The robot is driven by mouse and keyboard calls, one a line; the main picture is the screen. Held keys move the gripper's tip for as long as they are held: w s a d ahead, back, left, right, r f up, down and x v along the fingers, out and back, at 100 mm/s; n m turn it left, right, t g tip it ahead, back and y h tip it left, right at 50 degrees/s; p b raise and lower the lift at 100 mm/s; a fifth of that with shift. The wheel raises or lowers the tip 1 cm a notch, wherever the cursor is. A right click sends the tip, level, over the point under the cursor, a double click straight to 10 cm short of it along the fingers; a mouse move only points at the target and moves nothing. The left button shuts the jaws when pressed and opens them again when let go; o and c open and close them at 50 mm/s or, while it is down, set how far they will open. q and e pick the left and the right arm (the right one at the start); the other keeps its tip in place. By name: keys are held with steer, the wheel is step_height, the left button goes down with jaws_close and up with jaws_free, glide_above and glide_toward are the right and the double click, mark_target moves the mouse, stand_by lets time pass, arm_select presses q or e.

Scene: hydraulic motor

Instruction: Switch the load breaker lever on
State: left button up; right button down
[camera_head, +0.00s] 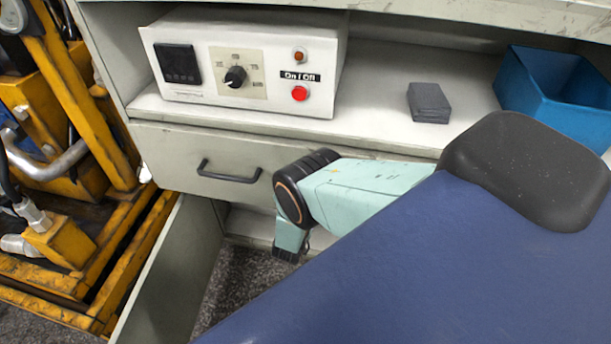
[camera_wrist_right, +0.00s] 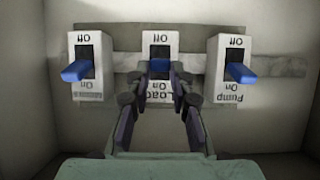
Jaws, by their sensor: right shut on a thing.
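The load breaker (camera_wrist_right: 160,45) is the middle of three white breakers in the right wrist view, where its labels appear upside down. Its blue lever (camera_wrist_right: 159,65) sits between my right gripper's fingertips (camera_wrist_right: 160,76), which are shut on it. "Off" is above the lever in the picture and "On" below it. The fingers hide part of the lever and the "Load" label. In the head view, my teal right arm (camera_head: 365,188) bends down at the open lower cabinet, and its gripper and the breakers are hidden. My left gripper is not in view.
A left breaker (camera_wrist_right: 90,50) and the pump breaker (camera_wrist_right: 228,50), each with a blue lever, flank the load breaker closely. A control box (camera_head: 245,60), a dark block (camera_head: 429,102) and a blue bin (camera_head: 545,95) stand above the drawer (camera_head: 190,160). Yellow machinery (camera_head: 75,80) is at left.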

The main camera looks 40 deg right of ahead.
steer(key=shift+r, duration=0.1)
steer(key=c, duration=1.2)
jaws_free()
steer(key=shift+o, duration=0.2)
steer(key=v, duration=1.2)
steer(key=shift+r, duration=0.2)
steer(key=shift+w, duration=0.15)
